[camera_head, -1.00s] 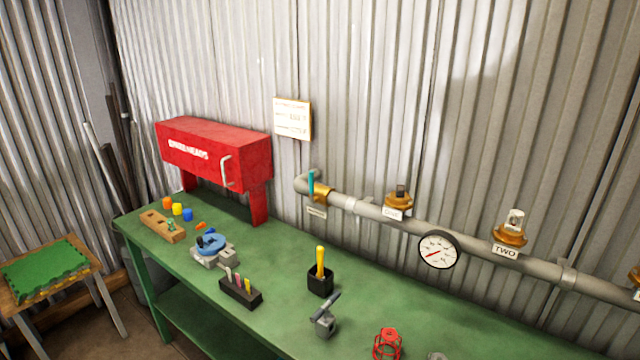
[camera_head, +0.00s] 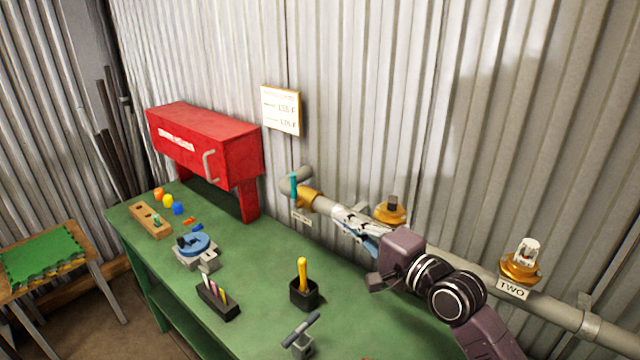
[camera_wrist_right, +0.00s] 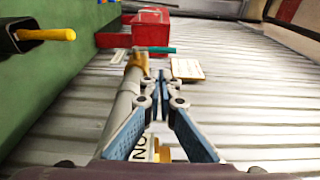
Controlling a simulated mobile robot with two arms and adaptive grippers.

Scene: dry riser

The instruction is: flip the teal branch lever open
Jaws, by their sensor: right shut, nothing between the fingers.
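The teal lever (camera_head: 294,187) stands upright on a brass valve (camera_head: 309,197) at the left end of the grey wall pipe. My right gripper (camera_head: 335,211) reaches in from the right along the pipe, its shut fingertips pointing at the valve, a short way right of the lever. In the right wrist view the teal lever (camera_wrist_right: 158,50) lies across the view, beyond the fingertips (camera_wrist_right: 161,76). The fingers hold nothing and look apart from the lever. My left gripper is not in view.
A red cabinet (camera_head: 205,150) stands left of the valve, and a paper sign (camera_head: 281,109) hangs above. Brass fittings, one labelled TWO (camera_head: 520,262), sit along the pipe. On the green bench (camera_head: 255,260) stand a black cup with a yellow handle (camera_head: 303,285), a blue vise (camera_head: 195,245) and a tool block (camera_head: 217,300).

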